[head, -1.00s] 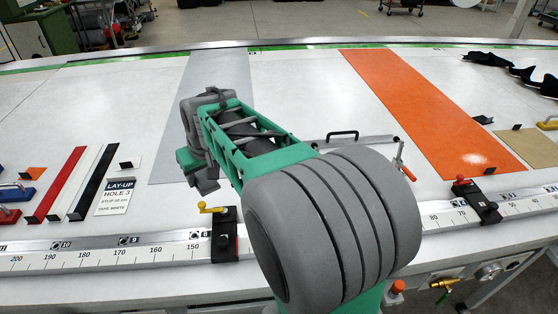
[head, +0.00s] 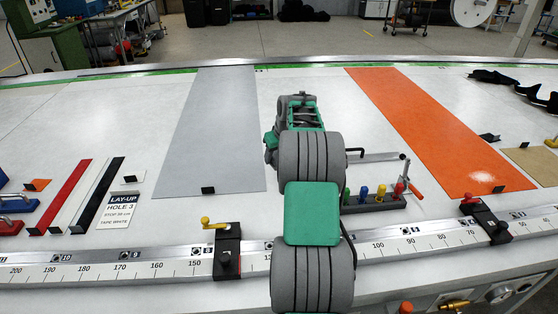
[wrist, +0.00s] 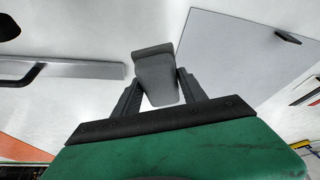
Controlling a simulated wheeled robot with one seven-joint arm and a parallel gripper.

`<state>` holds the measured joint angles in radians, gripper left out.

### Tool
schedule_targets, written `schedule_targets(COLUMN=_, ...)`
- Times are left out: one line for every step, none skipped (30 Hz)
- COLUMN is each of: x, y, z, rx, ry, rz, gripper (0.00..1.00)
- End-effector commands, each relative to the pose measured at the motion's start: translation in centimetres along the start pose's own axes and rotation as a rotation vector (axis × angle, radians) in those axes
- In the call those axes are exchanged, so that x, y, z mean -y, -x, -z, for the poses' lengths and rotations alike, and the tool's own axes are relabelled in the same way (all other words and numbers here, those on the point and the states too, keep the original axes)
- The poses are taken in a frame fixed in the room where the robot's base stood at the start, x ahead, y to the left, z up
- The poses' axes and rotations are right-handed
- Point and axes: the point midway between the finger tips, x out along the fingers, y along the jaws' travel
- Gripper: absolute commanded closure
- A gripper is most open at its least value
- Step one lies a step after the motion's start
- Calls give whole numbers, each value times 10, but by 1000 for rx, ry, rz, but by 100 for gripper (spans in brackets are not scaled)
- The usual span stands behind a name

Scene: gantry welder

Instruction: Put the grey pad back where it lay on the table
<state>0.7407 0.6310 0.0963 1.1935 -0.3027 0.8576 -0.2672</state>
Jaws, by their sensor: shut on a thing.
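The grey pad (wrist: 152,66) is a small grey block with a lighter end face, seen in the wrist view. My gripper (wrist: 160,80) is shut on it, with one dark finger on each side. The white table (wrist: 230,50) shows behind the pad; I cannot tell how high the pad is above it. In the head view my arm reaches over the table between the grey strip (head: 215,130) and the orange strip (head: 430,130). My gripper and the pad are hidden there behind my arm links.
A peg rack (head: 372,203) with coloured pegs and a bar with a black handle (head: 375,157) lie just right of my arm. A measuring rail (head: 120,269) with black stops runs along the front edge. Red, white and black strips lie left. The back middle is clear.

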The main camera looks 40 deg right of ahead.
Motion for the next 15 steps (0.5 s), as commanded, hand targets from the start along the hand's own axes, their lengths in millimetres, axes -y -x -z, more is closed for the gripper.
schedule_targets(x=-6, y=-9, z=3, rx=1, ry=-1, rz=0, gripper=89)
schedule_targets(x=-9, y=-14, z=4, rx=-1, ry=-1, rz=0, gripper=89)
schedule_targets(x=-12, y=-20, z=5, rx=-2, ry=-1, rz=-1, gripper=89)
schedule_targets(x=-13, y=-23, z=5, rx=-2, ry=-1, rz=-1, gripper=89)
schedule_targets(x=-14, y=-26, z=6, rx=-3, ry=0, rz=-1, gripper=89)
schedule_targets(x=-16, y=-29, z=6, rx=-2, ry=0, rz=-1, gripper=89)
schedule_targets(x=-18, y=-32, z=6, rx=-2, ry=0, rz=-1, gripper=89)
schedule_targets(x=-20, y=-36, z=6, rx=-2, ry=0, rz=-1, gripper=89)
schedule_targets(x=-19, y=-41, z=4, rx=0, ry=0, rz=0, gripper=89)
schedule_targets(x=-18, y=-45, z=2, rx=0, ry=0, rz=1, gripper=89)
schedule_targets(x=-18, y=-50, z=-1, rx=0, ry=-1, rz=1, gripper=89)
schedule_targets(x=-18, y=-56, z=-3, rx=1, ry=-1, rz=1, gripper=89)
schedule_targets(x=-18, y=-60, z=-4, rx=-1, ry=-1, rz=0, gripper=89)
schedule_targets(x=-19, y=-62, z=-5, rx=-3, ry=0, rz=-1, gripper=89)
schedule_targets(x=-19, y=-63, z=-5, rx=-4, ry=0, rz=-2, gripper=89)
